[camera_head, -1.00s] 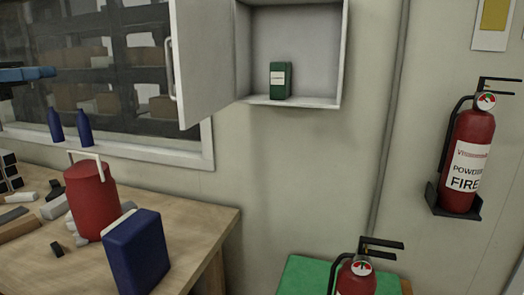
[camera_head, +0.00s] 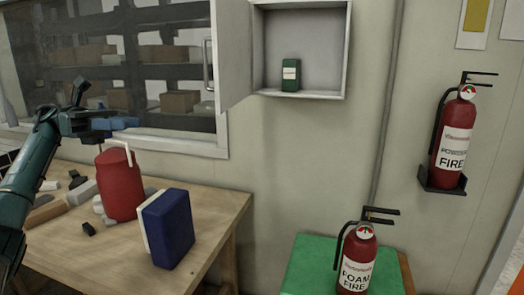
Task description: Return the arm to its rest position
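My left arm comes in from the left edge, dark teal. Its gripper (camera_head: 116,124) has blue finger ends and is in front of the window, above the workbench and just above the red jug in the picture. Whether the fingers are open or shut is too small to tell. I see nothing clearly held. My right gripper is not in view.
On the workbench (camera_head: 215,205) stand a red jug (camera_head: 120,185) and a blue box (camera_head: 168,228), with small items left. An open wall cabinet (camera_head: 345,50) holds a green box (camera_head: 290,75). Extinguishers are on the wall (camera_head: 455,140) and green-topped stand (camera_head: 305,262).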

